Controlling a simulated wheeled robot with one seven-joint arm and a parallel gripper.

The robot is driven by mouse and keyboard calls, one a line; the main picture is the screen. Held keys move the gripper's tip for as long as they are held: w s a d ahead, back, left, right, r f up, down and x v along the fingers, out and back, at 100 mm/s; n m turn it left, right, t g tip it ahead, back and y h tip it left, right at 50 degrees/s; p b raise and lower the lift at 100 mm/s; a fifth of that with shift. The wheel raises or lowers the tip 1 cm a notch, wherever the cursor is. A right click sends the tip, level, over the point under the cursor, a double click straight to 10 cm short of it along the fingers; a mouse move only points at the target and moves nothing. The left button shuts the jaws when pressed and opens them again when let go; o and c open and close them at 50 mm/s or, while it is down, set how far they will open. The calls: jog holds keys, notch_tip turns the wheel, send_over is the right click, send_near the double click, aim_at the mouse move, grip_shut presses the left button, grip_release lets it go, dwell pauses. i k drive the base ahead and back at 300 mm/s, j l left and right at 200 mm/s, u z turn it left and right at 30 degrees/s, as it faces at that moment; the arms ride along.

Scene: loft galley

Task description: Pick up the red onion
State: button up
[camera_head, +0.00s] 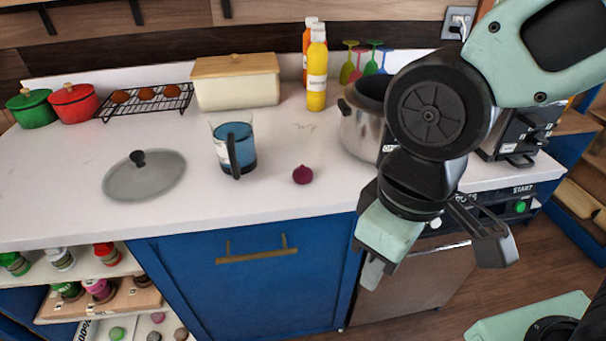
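The red onion (302,175) is a small dark magenta bulb with a short pointed top. It sits on the white countertop (270,212), a little back from the front edge and to the right of a blue-tinted mug. My gripper (432,262) hangs in front of the counter, to the right of the onion and nearer to the camera. Its two fingers are spread wide apart with nothing between them. The gripper does not touch the onion, and the onion is in full view.
A blue mug (233,148) stands left of the onion, and a grey lid (144,176) lies further left. A steel pot (361,128) stands behind my arm. Sauce bottles (317,75) and a cream bread box (235,82) stand at the back. The counter around the onion is clear.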

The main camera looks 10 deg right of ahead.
aim_at(302, 175)
jog(key=z, duration=0.3)
jog(key=l+u, duration=0.15)
jog(key=u, duration=0.35)
jog(key=l+u, duration=0.15)
jog(key=u, duration=0.35)
jog(key=l+u, duration=0.1)
jog(key=u, duration=0.35)
jog(key=k+l+u, duration=0.1)
jog(key=u, duration=0.4)
